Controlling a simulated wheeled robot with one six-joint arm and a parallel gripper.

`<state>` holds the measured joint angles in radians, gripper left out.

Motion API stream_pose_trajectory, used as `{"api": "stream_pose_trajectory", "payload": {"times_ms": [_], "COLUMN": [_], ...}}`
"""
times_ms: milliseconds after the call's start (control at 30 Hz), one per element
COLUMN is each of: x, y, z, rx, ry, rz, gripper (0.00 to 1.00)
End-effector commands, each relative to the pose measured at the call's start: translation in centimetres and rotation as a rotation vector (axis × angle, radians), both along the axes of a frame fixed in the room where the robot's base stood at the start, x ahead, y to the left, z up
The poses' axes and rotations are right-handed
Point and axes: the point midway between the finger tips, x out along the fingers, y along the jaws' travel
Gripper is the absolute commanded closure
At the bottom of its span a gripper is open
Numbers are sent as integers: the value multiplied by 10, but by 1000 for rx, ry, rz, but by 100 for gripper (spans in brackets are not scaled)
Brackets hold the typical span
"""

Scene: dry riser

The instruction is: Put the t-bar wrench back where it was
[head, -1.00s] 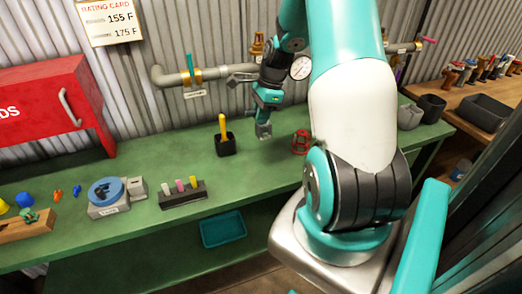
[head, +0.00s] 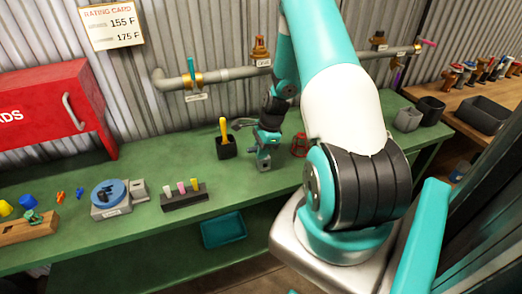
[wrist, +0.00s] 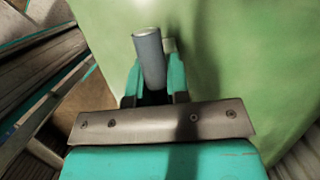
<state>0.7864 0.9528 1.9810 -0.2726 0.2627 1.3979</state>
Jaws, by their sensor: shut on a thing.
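My gripper (head: 264,160) is low over the green bench, between a black cup and a red part. In the wrist view, its teal fingers (wrist: 155,88) are shut on a grey cylindrical piece, which looks like part of the t-bar wrench (wrist: 150,58). The piece stands out between the fingers, with a small pale stub just behind it. The rest of the wrench is hidden by the gripper, so I cannot tell its full shape or whether it touches the bench.
The black cup (head: 226,148) with a yellow-handled tool stands just left of my gripper. The red part (head: 300,145) is close on the right. A black rack (head: 184,197) and a blue round fixture (head: 109,193) stand farther left. A pipe (head: 225,76) runs along the wall behind.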

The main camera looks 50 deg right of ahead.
Motion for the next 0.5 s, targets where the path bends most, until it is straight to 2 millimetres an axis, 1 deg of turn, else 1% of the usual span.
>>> {"api": "stream_pose_trajectory", "payload": {"times_ms": [100, 133, 233, 500], "x": [0, 0, 0, 0], "y": [0, 0, 0, 0], "z": [-3, -4, -3, -2], "rx": [0, 0, 0, 0], "ry": [0, 0, 0, 0], "rz": [0, 0, 0, 0], "gripper": [100, 81, 58, 58]}}
